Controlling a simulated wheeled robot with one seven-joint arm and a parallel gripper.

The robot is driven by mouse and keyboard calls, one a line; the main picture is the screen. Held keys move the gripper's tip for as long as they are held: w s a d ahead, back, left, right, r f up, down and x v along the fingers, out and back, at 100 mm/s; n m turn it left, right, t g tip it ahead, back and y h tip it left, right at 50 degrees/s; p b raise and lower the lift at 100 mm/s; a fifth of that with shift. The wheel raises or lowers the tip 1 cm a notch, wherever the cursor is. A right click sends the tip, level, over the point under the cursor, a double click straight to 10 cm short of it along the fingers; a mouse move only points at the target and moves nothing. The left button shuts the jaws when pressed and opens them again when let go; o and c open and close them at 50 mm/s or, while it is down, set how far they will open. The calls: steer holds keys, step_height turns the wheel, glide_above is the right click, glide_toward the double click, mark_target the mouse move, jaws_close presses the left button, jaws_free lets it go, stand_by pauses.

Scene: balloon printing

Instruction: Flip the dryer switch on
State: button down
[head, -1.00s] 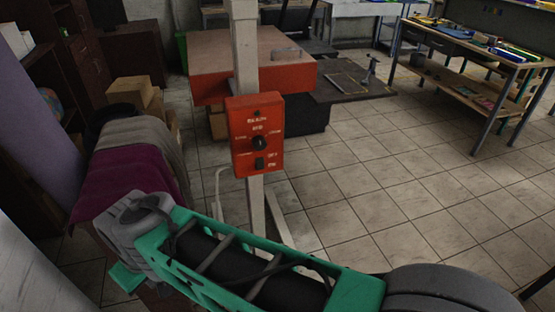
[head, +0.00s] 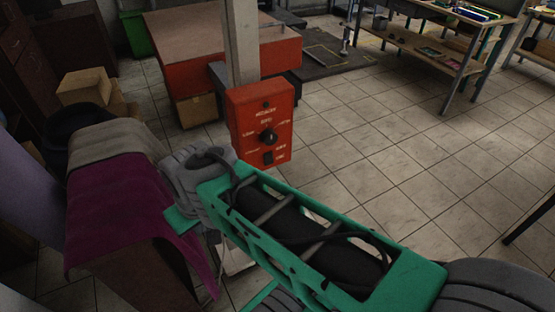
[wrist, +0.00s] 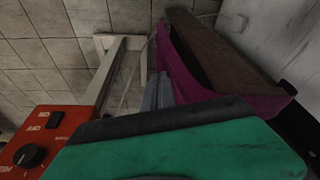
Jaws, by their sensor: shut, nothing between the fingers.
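The dryer's red control box (head: 262,120) is fixed to a pale post. It has a black round knob and, below that, a small black switch (head: 268,158). In the wrist view the switch (wrist: 61,114) shows beside ON and OFF lettering at the lower left; I cannot tell which way it is set. My gripper (wrist: 157,93) is shut and empty, its grey fingers showing beyond the green housing. The fingers are to the right of the box in that view and apart from it. In the head view my arm hides the fingertips.
A purple cloth (head: 120,205) and a grey cloth cover a brown piece of furniture at the left. Cardboard boxes (head: 85,88) and a red-sided table (head: 225,48) stand behind. A workbench (head: 440,42) is at the back right. Tiled floor is open at the right.

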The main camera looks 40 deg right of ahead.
steer(key=w+d+r+n+y+p, duration=0.1)
steer(key=w+d+n, duration=0.15)
steer(key=d, duration=0.35)
steer(key=w+d+r+n+y, duration=0.1)
steer(key=w+d+n, duration=0.15)
steer(key=d, duration=0.45)
steer(key=n+t+p, duration=0.1)
steer(key=n+t, duration=0.2)
steer(key=n, duration=0.5)
glide_toward(269, 159)
steer(key=s+r, duration=0.1)
steer(key=s, duration=0.6)
steer(key=shift+a+r+y, duration=0.1)
steer(key=shift+a+y, duration=0.15)
steer(key=shift+y, duration=0.05)
steer(key=shift+w, duration=0.1)
steer(key=shift+w+a+f+p, duration=0.2)
steer(key=shift+w+f+p, duration=0.15)
steer(key=shift+w+f, duration=1.15)
steer(key=shift+w+a+f+p, duration=0.15)
steer(key=shift+w+f+p, duration=0.2)
steer(key=shift+w+f, duration=1.15)
steer(key=shift+w+a+f+p, duration=0.2)
steer(key=shift+w+f+p, duration=0.15)
steer(key=shift+w+f, duration=1.1)
steer(key=shift+w+r, duration=0.1)
